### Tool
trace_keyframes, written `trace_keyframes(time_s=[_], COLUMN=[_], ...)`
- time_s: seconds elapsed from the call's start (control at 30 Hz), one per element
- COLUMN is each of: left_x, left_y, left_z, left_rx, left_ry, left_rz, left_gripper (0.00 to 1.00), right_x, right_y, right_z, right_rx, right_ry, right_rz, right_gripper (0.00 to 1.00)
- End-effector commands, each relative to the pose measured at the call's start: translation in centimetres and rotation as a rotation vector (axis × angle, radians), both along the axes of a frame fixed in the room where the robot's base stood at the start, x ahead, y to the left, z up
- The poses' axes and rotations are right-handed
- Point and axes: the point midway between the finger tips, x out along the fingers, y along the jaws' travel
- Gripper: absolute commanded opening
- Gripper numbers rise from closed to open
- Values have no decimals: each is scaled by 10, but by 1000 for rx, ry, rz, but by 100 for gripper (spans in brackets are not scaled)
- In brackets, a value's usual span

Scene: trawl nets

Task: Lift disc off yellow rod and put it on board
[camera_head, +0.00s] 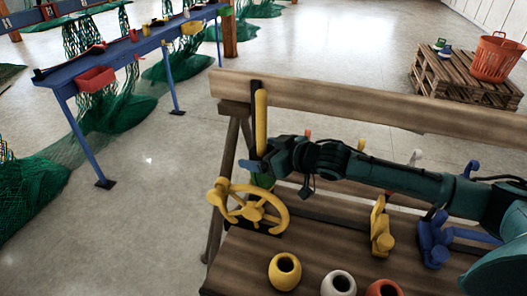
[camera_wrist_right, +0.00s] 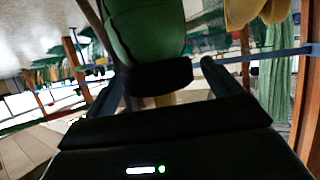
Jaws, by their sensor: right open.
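The yellow rod (camera_head: 261,118) stands upright against a dark backing at the left end of the wooden frame. A green rounded piece (camera_head: 263,181), likely the disc, sits low on the rod, partly hidden by my right gripper. My right gripper (camera_head: 256,166) is at the rod's lower part, just above the green piece. In the right wrist view the green piece (camera_wrist_right: 145,28) looms large beyond the open fingers (camera_wrist_right: 165,88), with a dark block (camera_wrist_right: 158,76) below it and a sliver of yellow behind. Contact cannot be told. My left gripper is not in view.
A yellow handwheel (camera_head: 252,206) is just below the gripper. Yellow (camera_head: 381,228) and blue (camera_head: 435,238) fittings stand to its right on the wooden board (camera_head: 240,262). Yellow (camera_head: 285,271), white (camera_head: 339,284) and orange (camera_head: 384,288) round pieces lie in front. A wooden rail (camera_head: 350,101) runs behind.

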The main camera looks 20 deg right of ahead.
Motion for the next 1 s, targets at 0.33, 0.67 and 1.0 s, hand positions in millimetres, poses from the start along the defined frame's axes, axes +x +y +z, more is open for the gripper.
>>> trace_keyframes(time_s=[0.33, 0.67, 1.0], left_x=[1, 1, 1], left_y=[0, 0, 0], left_z=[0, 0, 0], left_rx=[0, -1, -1], left_ry=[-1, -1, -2], left_rz=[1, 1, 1], left_gripper=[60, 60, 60], right_x=[0, 0, 0], right_y=[0, 0, 0], right_z=[0, 0, 0], right_rx=[0, 1, 1], right_ry=[0, 1, 1], right_rz=[0, 0, 0], right_gripper=[77, 50, 46])
